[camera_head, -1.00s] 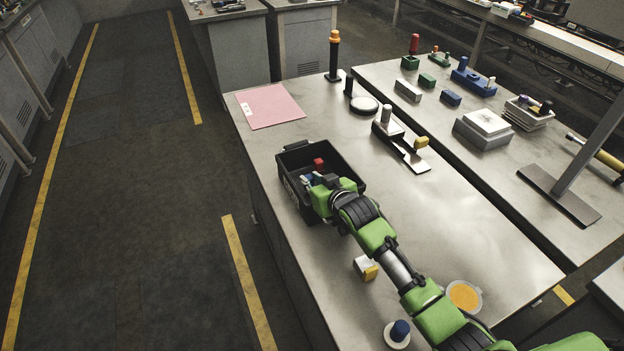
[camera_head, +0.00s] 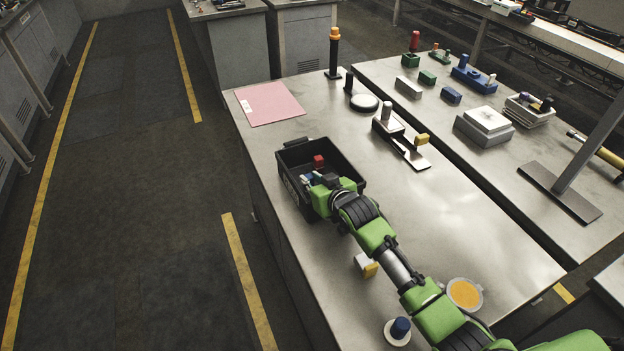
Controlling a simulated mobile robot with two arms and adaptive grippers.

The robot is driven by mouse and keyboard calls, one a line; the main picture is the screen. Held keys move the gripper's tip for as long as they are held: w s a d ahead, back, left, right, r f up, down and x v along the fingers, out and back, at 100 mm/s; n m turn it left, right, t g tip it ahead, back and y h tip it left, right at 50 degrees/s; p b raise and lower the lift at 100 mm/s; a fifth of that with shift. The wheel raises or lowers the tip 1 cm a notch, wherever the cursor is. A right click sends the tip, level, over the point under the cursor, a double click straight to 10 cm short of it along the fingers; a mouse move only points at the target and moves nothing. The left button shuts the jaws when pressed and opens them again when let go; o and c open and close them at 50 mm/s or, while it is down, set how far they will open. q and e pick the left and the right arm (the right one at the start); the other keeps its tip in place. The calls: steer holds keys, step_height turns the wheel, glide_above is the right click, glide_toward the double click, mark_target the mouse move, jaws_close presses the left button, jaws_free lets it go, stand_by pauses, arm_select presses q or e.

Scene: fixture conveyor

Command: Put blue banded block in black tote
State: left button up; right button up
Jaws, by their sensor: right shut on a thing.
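The black tote (camera_head: 338,153) stands near the left edge of the metal table. A red-topped block (camera_head: 319,161) and a small blue and white block (camera_head: 308,178) show inside it. I cannot tell whether the blue one is the banded block. My right gripper (camera_head: 318,183) is over the near part of the tote, its arm coming in from the lower right. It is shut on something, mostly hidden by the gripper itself. My left gripper is not in view.
A white and yellow block (camera_head: 366,265), a blue knob on a white disc (camera_head: 399,330) and an orange disc (camera_head: 464,293) lie near the arm. A pink sheet (camera_head: 268,104) and a dark post with an orange top (camera_head: 334,55) stand farther back. The table's middle right is clear.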

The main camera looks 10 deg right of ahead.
steer(key=o, duration=1)
steer(key=shift+f, duration=0.1)
steer(key=v, duration=1.2)
